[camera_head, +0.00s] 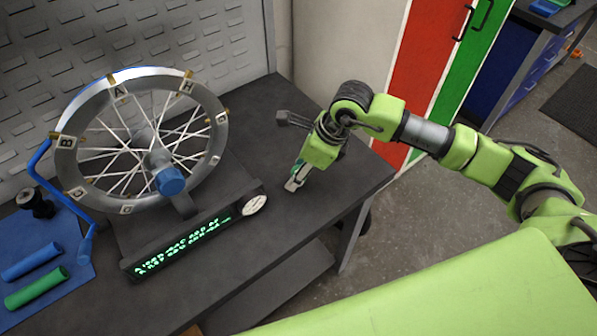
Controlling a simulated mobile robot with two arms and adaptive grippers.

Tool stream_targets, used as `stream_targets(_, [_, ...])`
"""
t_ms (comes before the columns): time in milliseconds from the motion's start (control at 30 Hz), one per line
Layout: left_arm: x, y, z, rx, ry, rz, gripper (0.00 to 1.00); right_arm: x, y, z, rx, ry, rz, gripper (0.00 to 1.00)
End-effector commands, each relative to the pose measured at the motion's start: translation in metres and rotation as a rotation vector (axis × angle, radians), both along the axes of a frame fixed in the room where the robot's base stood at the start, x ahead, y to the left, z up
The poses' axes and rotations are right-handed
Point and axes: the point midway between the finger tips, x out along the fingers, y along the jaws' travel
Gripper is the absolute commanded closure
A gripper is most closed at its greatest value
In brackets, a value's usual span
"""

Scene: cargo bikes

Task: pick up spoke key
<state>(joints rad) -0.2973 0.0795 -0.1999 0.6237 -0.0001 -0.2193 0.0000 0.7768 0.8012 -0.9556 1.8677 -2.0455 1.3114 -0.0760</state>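My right gripper (294,184) points down at the dark workbench (335,185), to the right of the wheel stand. Its pale fingertips are at or just above the bench top, close together and small in the view. I cannot tell whether they are open or shut, or whether anything is between them. I cannot make out a spoke key clearly; it may be hidden at the fingertips. My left gripper is not in view.
A spoked wheel (85,180) with letter tags stands on the bench. Before it is a display bar (190,243) with green text and a round dial (255,204). Blue (32,262) and green (36,288) cylinders lie on a blue mat at left. The bench's right end is mostly clear.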

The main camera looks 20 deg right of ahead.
Motion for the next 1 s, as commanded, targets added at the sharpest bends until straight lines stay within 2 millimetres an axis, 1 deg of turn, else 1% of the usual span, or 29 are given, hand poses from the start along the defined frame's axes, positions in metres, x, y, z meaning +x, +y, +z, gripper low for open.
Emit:
stream_targets(133, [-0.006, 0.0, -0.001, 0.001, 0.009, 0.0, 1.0, 0.0, 0.0, 0.0, 0.0, 0.0, 0.0, 0.56])
stream_targets(167, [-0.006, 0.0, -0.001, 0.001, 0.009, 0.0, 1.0, 0.0, 0.0, 0.0, 0.0, 0.0, 0.0, 0.64])
stream_targets(200, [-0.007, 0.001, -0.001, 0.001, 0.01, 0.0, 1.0, 0.0, 0.0, 0.0, 0.0, 0.0, 0.0, 0.74])
stream_targets(300, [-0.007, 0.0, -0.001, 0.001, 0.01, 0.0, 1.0, 0.0, 0.0, 0.0, 0.0, 0.0, 0.0, 0.97])
stream_targets(633, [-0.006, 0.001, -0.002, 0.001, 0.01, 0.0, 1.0, 0.0, 0.0, 0.001, 0.0, -0.001, 0.0, 0.97])
stream_targets(767, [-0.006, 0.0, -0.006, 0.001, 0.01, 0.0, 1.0, 0.001, 0.0, 0.007, 0.001, -0.003, -0.001, 0.97])
stream_targets(867, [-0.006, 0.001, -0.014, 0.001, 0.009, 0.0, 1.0, 0.001, -0.001, 0.017, 0.0, -0.005, -0.001, 0.97])
stream_targets(933, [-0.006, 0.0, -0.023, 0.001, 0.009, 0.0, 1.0, 0.002, -0.001, 0.03, 0.0, -0.008, 0.0, 0.97])
stream_targets(1000, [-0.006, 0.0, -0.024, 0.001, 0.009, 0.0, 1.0, -0.012, 0.002, 0.044, 0.0, -0.006, 0.004, 0.97])
